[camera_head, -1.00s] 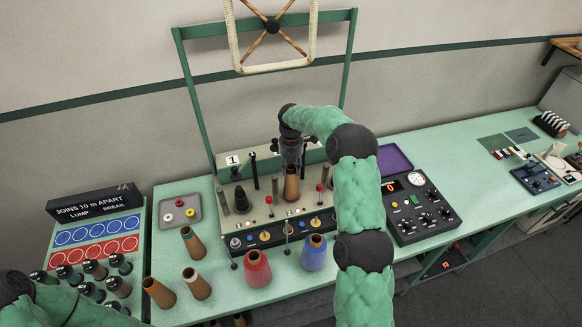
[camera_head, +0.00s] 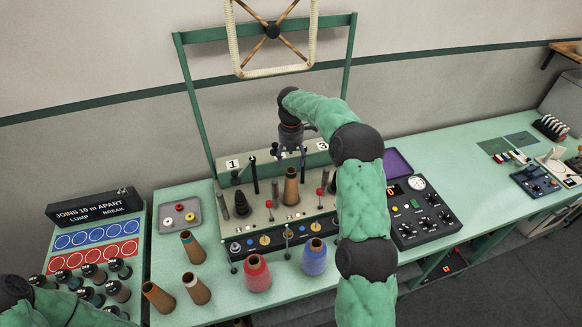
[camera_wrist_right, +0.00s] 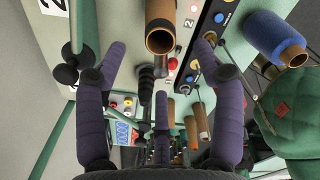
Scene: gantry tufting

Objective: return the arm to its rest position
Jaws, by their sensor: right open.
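My right arm (camera_head: 360,200) rises from the bottom and bends left over the tufting stand. Its gripper (camera_head: 289,151) points down above a brown cone (camera_head: 291,188) standing on the stand's middle position. The jaws are open and empty.
The stand (camera_head: 325,222) carries posts and red-tipped levers close to the gripper. Red (camera_head: 257,274) and blue (camera_head: 314,257) cones stand in front. Several brown cones (camera_head: 193,247) stand left. A dial box (camera_head: 425,215) sits right of my arm. A green frame (camera_head: 190,95) rises behind.

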